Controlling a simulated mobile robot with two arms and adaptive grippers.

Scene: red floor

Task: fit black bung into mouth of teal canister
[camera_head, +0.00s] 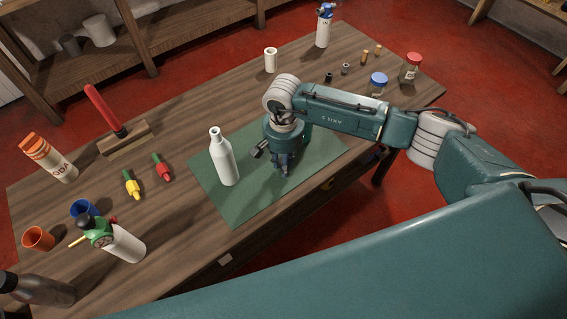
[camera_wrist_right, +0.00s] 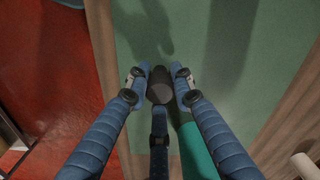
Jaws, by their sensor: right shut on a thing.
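My right gripper (camera_head: 283,170) points down over the green mat, to the right of a white bottle. In the right wrist view its fingertips (camera_wrist_right: 160,82) are closed around a dark round piece, the black bung (camera_wrist_right: 160,93). A teal surface (camera_wrist_right: 196,152) shows between the fingers there, probably the side of the teal canister. It is largely hidden, and I cannot tell its mouth or whether the bung touches it. In the head view I cannot separate the canister from my teal gripper and arm. My left gripper is not in view.
The green mat (camera_head: 240,204) lies on the wooden table (camera_head: 190,225). The white bottle (camera_head: 222,160) stands upright on it. Red and yellow plugs, cups and a green-topped bottle (camera_head: 127,244) are at left. Small pegs and jars (camera_head: 378,82) are at the far right.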

